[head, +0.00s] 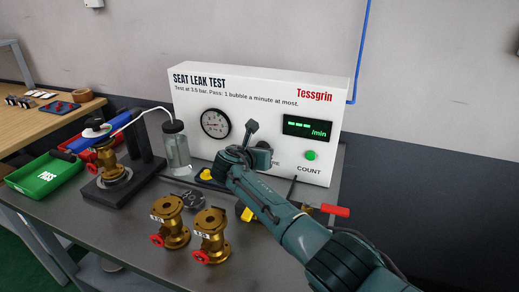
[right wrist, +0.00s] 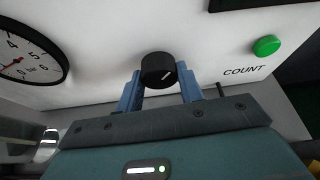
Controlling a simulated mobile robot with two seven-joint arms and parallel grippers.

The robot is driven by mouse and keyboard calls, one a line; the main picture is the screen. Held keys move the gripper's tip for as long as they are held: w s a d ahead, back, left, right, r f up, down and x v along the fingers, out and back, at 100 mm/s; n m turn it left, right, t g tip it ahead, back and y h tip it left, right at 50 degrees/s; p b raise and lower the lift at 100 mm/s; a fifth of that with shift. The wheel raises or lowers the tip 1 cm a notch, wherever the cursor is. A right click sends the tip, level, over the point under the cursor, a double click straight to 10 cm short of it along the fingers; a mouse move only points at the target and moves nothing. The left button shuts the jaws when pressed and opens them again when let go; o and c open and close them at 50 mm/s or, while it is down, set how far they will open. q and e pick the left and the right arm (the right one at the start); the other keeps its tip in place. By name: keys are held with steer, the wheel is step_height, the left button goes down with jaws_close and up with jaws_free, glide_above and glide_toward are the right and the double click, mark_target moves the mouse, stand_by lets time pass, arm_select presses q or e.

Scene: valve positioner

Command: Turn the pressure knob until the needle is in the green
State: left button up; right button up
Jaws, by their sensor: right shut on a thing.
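The black pressure knob (right wrist: 157,68), with a white pointer line, sits on the front of the white test panel (head: 260,86). My right gripper (right wrist: 160,78) is shut on it, one blue finger on each side. In the head view my right gripper (head: 248,156) hides the knob. The round gauge (head: 215,123) is left of the gripper on the panel. It shows partly in the right wrist view (right wrist: 32,52), cut off at the left edge. I cannot make out its needle against a green band. My left gripper is not in view.
A green button (head: 310,155) marked COUNT and a digital display (head: 307,127) are right of the knob. Two brass valves (head: 170,222) (head: 210,235) stand in front. A green PASS tray (head: 43,173) is at left.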

arm_select(q)
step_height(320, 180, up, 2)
steer(key=p, duration=0.3)
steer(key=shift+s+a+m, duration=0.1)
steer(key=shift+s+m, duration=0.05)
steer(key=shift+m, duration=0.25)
arm_select(e)
steer(key=m+t+y, duration=0.1)
steer(key=m+y, duration=0.1)
steer(key=m, duration=0.1)
steer(key=shift+d+m+y, duration=0.1)
steer(key=shift+m+y, duration=0.2)
steer(key=shift+m, duration=0.1)
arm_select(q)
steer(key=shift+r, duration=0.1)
arm_select(e)
steer(key=o, duration=1)
arm_select(q)
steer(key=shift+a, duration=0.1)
steer(key=shift+p, duration=0.3)
